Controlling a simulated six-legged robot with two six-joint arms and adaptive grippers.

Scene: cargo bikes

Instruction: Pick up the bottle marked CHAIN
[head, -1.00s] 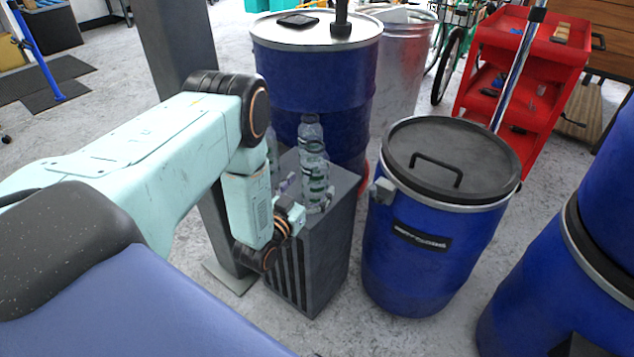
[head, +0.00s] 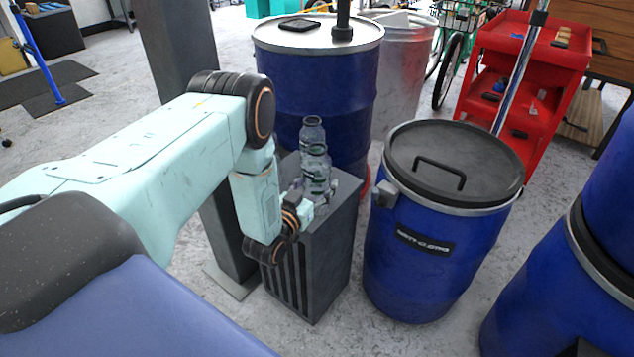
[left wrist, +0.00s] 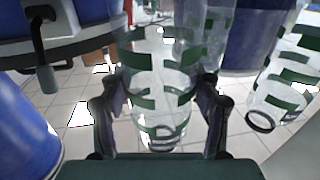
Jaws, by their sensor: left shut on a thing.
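Clear bottles with green bands stand on a grey box (head: 331,222). My left gripper (head: 303,191) is at the nearer bottle (head: 316,168) on the box top. In the left wrist view its two fingers lie on either side of a banded bottle (left wrist: 158,90), shut on it. A second bottle (head: 312,132) stands just behind; one shows behind the held bottle in the wrist view too (left wrist: 203,42). Another banded bottle (left wrist: 278,88) appears tilted at the right of the wrist view. No marking CHAIN is readable on any bottle. My right gripper is not in view.
A tall blue drum (head: 318,75) stands right behind the box. A lidded blue drum (head: 425,255) stands to its right, with a narrow floor gap between. A dark post (head: 190,70) rises at the left. A red cart (head: 528,75) is farther back.

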